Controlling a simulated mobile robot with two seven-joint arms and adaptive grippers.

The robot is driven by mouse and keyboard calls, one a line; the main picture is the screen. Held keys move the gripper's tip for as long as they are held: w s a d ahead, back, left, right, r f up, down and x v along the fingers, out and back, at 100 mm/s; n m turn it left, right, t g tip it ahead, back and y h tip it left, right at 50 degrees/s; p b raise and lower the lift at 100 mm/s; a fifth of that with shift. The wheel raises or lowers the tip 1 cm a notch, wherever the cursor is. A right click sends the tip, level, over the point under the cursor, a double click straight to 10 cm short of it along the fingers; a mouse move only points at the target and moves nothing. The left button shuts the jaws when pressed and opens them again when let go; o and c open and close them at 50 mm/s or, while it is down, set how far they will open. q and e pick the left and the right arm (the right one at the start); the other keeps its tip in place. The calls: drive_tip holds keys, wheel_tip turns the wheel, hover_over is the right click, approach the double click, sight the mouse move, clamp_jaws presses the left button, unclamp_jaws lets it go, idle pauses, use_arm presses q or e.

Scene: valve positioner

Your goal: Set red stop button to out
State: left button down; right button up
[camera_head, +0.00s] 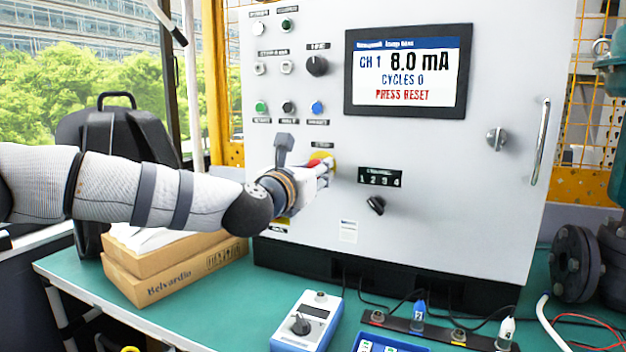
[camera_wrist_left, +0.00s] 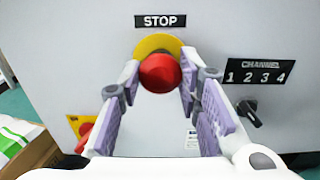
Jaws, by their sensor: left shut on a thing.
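The red stop button (camera_wrist_left: 160,73) sits on a yellow round plate (camera_wrist_left: 158,43) under the STOP label (camera_wrist_left: 160,21) on the grey panel. In the left wrist view its red head stands in front of the plate. My left gripper (camera_wrist_left: 159,78) is shut on the button, with one finger on each side of its head. In the head view my left gripper (camera_head: 326,169) reaches the panel from the left and hides most of the button (camera_head: 315,162). I cannot tell whether the button is in or out. My right gripper is not in view.
A screen (camera_head: 409,69) reads CH 1, 8.0 mA, CYCLES 0, PRESS RESET. A channel knob (camera_head: 376,205) is right of the gripper. Small buttons and a black knob (camera_head: 317,65) are above. Cardboard boxes (camera_head: 175,272) and a blue-white device (camera_head: 307,320) stand on the green table.

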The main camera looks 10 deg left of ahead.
use_arm(q)
drive_tip(key=shift+d+f, duration=0.15)
drive_tip(key=shift+f, duration=0.1)
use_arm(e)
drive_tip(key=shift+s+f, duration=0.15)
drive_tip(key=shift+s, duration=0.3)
use_arm(q)
drive_tip(key=c, duration=1.2)
unclamp_jaws()
drive_tip(key=shift+o, duration=0.4)
drive_tip(key=shift+r, duration=0.15)
drive_tip(key=shift+s, duration=0.1)
drive_tip(key=s+a, duration=0.2)
drive_tip(key=s, duration=0.9)
drive_tip(key=shift+s+a, duration=0.25)
drive_tip(key=shift+s, duration=0.1)
